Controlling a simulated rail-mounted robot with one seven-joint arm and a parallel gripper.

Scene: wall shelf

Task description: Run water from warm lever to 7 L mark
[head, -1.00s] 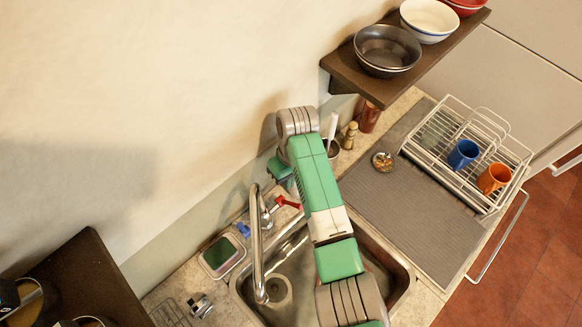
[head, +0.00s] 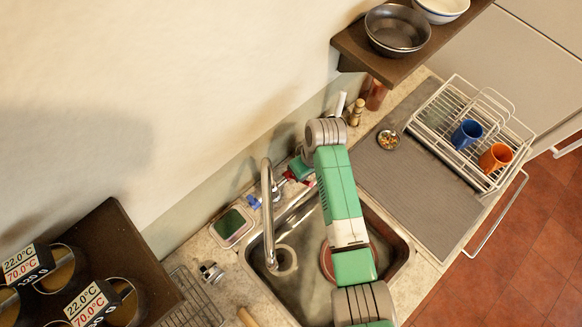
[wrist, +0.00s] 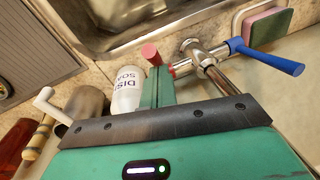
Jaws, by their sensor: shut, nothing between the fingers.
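The chrome faucet (head: 267,205) arches over the sink; I see no water stream from its spout. Its red lever (head: 308,182) is partly covered by my gripper (head: 300,168) in the head view. In the wrist view, the red lever (wrist: 150,53) ends right beside the green fingers of my gripper (wrist: 158,85), which are shut with nothing held. I cannot tell if they touch. The blue lever (wrist: 270,57) is on the faucet's other side. A reddish round rim (head: 327,262) shows in the sink, mostly behind my arm; no litre marks are legible.
A soap bottle (wrist: 127,90) and a cup with a white-handled tool (wrist: 85,105) stand close to my gripper. A wooden shelf (head: 350,45) with bowls hangs at upper right. A dish rack (head: 470,130) with mugs is at right. Temperature labels (head: 22,262) show on round vessels at lower left.

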